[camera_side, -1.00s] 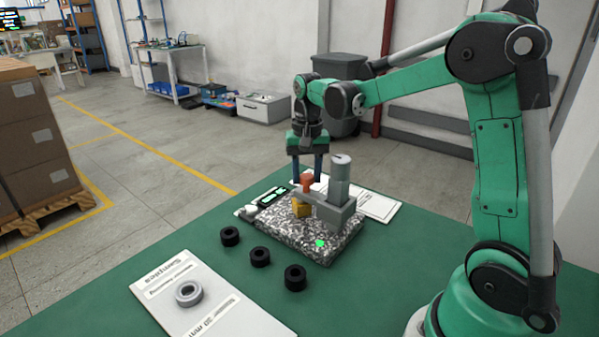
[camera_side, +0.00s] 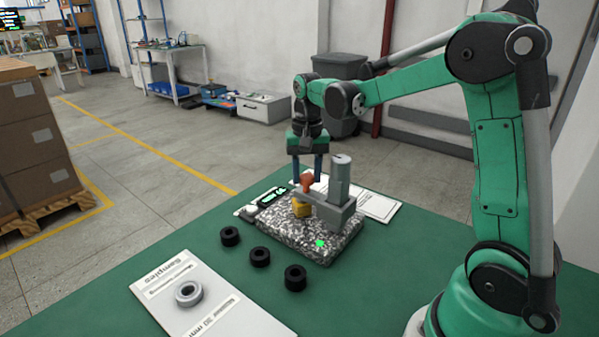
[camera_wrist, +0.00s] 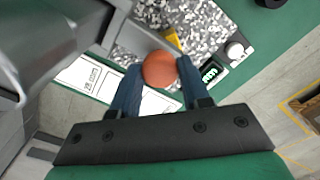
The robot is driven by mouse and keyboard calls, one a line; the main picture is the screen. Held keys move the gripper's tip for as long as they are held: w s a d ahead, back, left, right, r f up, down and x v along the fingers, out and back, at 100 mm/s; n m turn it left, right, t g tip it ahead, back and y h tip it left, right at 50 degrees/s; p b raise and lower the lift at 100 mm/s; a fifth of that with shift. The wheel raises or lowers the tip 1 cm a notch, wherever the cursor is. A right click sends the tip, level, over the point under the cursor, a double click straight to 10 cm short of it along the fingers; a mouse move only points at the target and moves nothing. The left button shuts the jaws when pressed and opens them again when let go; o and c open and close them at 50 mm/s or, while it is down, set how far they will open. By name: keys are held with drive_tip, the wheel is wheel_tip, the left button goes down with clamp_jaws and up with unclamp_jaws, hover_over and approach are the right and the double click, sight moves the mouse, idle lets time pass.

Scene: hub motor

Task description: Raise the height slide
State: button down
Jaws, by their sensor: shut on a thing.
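The measuring stand has a grey column (camera_side: 341,182) on a speckled stone base (camera_side: 287,239). A grey slide arm (camera_side: 326,207) reaches left from the column. An orange knob (camera_side: 307,182) sits on top of the arm, and a yellow tip (camera_side: 301,209) shows below it. My gripper (camera_side: 307,180) points down from above with its blue fingers shut on the knob. In the wrist view the round orange knob (camera_wrist: 159,70) lies between the fingertips of my gripper (camera_wrist: 160,75). The side view partly hides the far finger contact.
A small display (camera_side: 271,196) with green digits and a white button (camera_side: 248,211) stand at the base's left. Several black rings (camera_side: 261,256) lie in front. A white sample board (camera_side: 208,302) holds a grey ring (camera_side: 189,294). A white sheet (camera_side: 377,205) lies behind.

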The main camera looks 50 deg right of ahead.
drive_tip(key=shift+r, duration=1.5)
drive_tip(key=shift+c, duration=2.1)
unclamp_jaws()
drive_tip(key=shift+r, duration=0.1)
drive_tip(key=shift+r, duration=2.7)
